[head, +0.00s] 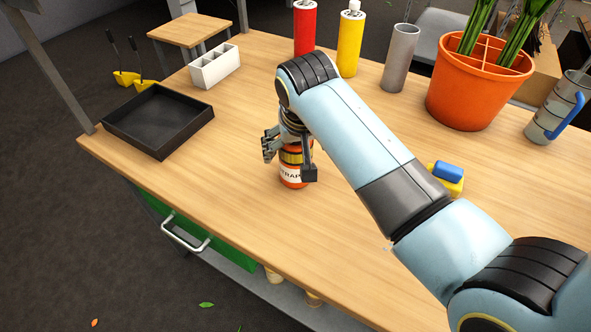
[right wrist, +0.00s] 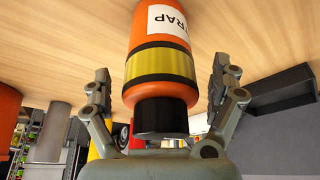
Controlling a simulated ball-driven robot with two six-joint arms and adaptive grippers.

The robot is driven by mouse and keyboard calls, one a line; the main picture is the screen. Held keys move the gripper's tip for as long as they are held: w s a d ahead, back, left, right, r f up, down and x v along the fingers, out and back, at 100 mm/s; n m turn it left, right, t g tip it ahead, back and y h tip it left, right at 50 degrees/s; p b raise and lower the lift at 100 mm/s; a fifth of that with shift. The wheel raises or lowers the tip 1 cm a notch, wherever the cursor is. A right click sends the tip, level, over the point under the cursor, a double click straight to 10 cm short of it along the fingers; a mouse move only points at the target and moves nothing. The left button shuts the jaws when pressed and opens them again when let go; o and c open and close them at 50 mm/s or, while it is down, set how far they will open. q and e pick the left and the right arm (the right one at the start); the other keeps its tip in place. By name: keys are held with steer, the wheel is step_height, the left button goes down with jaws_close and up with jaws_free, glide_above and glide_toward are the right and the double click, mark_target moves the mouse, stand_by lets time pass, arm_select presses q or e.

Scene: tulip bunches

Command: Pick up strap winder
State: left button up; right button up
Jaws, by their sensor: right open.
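The strap winder (head: 293,177) is an orange cylinder with a yellow band and a white label reading "STRAP". It stands on the wooden table. In the right wrist view the strap winder (right wrist: 160,68) shows its black cap pointing at my palm. My right gripper (head: 290,168) is open, with a finger on either side of the winder. In the right wrist view the fingers of the right gripper (right wrist: 165,85) have gaps to the winder on both sides. My right arm hides the winder's top in the head view. My left gripper is not in view.
A black tray (head: 203,122) lies at the table's left. A white compartment box (head: 215,66), red bottle (head: 305,28), yellow bottle (head: 350,42), grey cylinder (head: 400,58) and orange pot (head: 465,97) stand along the back. A blue and yellow item (head: 447,175) lies right of my arm. The front left tabletop is clear.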

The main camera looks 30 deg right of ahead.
steer(key=shift+w+f, duration=0.15)
steer(key=shift+f, duration=0.25)
steer(key=shift+r, duration=0.15)
steer(key=c, duration=1.5)
